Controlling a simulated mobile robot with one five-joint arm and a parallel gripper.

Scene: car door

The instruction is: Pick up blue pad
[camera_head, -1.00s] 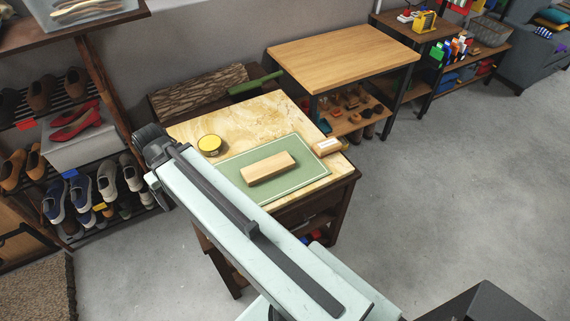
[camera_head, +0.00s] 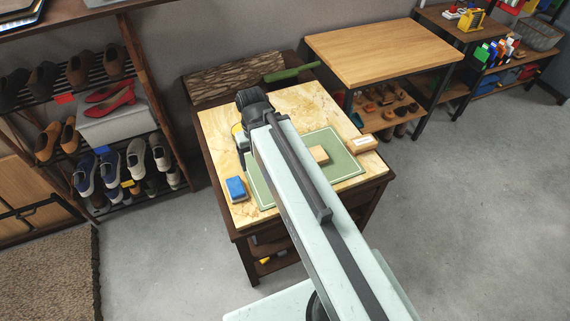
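The arm's dark end is above the back left of the table, apart from the blue pad. My gripper's fingers are hidden behind the arm.
A small tan box (camera_head: 362,144) sits at the table's right edge. A shoe rack (camera_head: 125,184) stands left, and a wooden-topped table (camera_head: 385,50) stands back right. Grey floor is clear at right.

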